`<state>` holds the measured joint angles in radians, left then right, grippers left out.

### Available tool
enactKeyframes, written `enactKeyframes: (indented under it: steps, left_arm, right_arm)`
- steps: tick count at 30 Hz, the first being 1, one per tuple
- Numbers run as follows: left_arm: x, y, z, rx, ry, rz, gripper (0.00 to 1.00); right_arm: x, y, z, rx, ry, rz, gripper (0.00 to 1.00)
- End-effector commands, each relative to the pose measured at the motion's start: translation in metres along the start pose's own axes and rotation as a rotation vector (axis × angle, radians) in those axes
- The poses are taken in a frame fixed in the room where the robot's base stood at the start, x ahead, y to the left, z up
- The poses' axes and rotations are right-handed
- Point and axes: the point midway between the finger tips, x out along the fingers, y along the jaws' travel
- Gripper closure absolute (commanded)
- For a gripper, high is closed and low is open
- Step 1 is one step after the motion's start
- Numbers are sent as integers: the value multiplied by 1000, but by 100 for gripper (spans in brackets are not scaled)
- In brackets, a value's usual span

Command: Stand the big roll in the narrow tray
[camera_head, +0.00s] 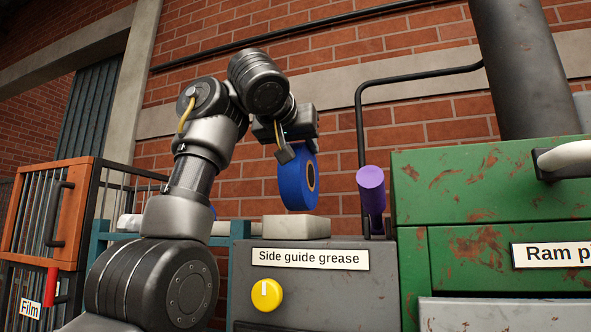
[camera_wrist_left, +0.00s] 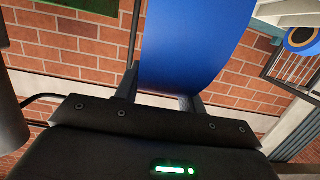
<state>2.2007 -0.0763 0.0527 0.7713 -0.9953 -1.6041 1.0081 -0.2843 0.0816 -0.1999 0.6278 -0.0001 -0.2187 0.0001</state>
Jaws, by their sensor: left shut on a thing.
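The big blue roll (camera_head: 295,186) hangs upright in my left gripper (camera_head: 286,150), its brown-rimmed hole facing right. In the left wrist view the blue roll (camera_wrist_left: 195,45) lies between the two fingers of my left gripper (camera_wrist_left: 160,98), which are shut on it. In the head view the roll is above a pale block (camera_head: 296,227) on the grey cabinet; whether they touch I cannot tell. I cannot make out a narrow tray for certain. My right gripper is not in view.
A purple cylinder (camera_head: 371,190) stands right of the roll, before a black pipe. The rusty green machine (camera_head: 480,180) rises at right. The grey cabinet (camera_head: 330,290) has a yellow knob (camera_head: 267,294). An orange-framed cage (camera_head: 70,220) is at left. Another blue roll (camera_wrist_left: 302,40) shows in the wrist view.

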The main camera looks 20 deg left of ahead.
Motion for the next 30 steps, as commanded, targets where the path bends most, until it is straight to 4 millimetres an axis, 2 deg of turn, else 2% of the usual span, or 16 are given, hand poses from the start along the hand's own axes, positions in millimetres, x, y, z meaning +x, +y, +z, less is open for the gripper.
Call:
enactKeyframes:
  steps: [4,10,13,18,24,30]
  left_arm:
    - [8,-1,6,1,3,5,100]
    - [13,-4,11,-1,1,3,100]
    - [18,-5,26,1,1,5,100]
    - [21,-6,42,-1,3,2,100]
    - [21,-6,43,0,3,1,100]
    - [21,-6,46,0,2,2,100]
  right_arm:
    - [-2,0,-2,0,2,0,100]
    - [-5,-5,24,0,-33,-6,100]
    - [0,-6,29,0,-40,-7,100]
    - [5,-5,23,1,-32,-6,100]
    - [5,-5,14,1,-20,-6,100]
    - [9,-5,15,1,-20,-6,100]
